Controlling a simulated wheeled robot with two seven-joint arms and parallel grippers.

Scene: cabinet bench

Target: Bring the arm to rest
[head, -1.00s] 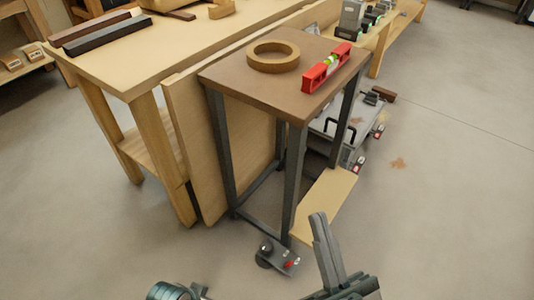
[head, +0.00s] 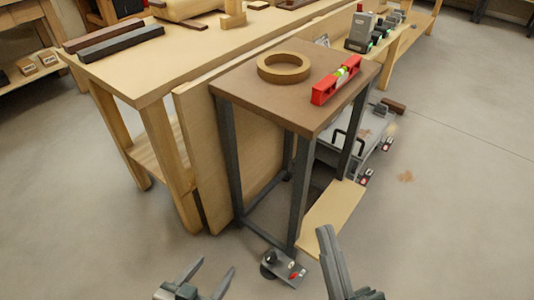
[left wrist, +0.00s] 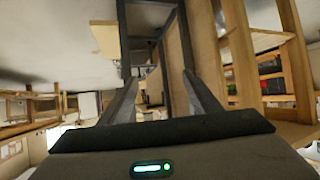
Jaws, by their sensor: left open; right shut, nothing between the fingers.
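My left gripper (head: 208,273) is low in the head view, left of centre, with its two fingers spread and nothing between them. Its open fingers also show in the left wrist view (left wrist: 162,97), pointing toward the dark legs of the small table. My right gripper (head: 333,258) is at the bottom right of centre in the head view, its fingers together and empty. Both grippers appear in front of the small brown-topped table (head: 252,100), apart from anything else.
A tape-like ring (head: 284,77) and a red level (head: 336,80) lie on the small table. A long wooden bench (head: 130,75) stands behind it to the left. A small wheeled plate (head: 287,268) lies near the table's front leg.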

